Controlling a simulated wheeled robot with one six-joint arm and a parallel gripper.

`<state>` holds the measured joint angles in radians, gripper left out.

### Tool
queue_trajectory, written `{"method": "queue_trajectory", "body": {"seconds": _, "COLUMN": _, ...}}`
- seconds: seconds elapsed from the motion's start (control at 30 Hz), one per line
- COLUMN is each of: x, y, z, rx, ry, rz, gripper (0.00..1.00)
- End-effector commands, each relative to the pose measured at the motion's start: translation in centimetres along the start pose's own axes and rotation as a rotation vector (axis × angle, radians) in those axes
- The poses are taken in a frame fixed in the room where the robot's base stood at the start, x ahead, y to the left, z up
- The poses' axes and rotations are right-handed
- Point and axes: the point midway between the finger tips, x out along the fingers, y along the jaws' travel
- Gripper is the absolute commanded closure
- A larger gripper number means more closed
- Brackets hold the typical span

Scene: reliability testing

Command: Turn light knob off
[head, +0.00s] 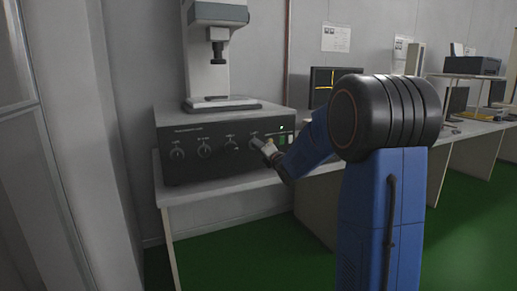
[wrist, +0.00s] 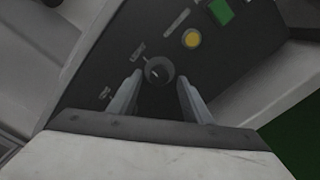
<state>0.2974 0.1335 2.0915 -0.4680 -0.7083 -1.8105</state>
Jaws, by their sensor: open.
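A dark box (head: 215,165) with a row of small round knobs on its front stands on the white bench. In the wrist view, one black round knob (wrist: 159,70) with a short pale pointer mark lies between the fingertips of my gripper (wrist: 159,80). The fingers stand apart on either side of it, and I cannot tell whether they touch it. In the head view, my gripper (head: 264,147) is at the right end of the knob row and covers part of that end. The panel labels are too small to read surely.
A yellow round button (wrist: 192,39) and a green switch (wrist: 221,11) sit beside the knob. Other knobs (head: 204,150) are to the left. A microscope-like stand (head: 209,70) rises from the box. A monitor (head: 322,82) stands behind my arm. The green floor is clear in front.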

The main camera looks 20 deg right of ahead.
Motion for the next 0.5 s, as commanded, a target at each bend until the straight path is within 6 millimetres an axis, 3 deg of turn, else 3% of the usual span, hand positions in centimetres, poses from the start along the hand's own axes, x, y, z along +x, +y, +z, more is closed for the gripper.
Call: {"method": "queue_trajectory", "body": {"seconds": 0.5, "x": -10.0, "y": 0.0, "z": 0.1, "rx": -0.001, "ry": -0.002, "rz": 0.0, "gripper": 0.55}}
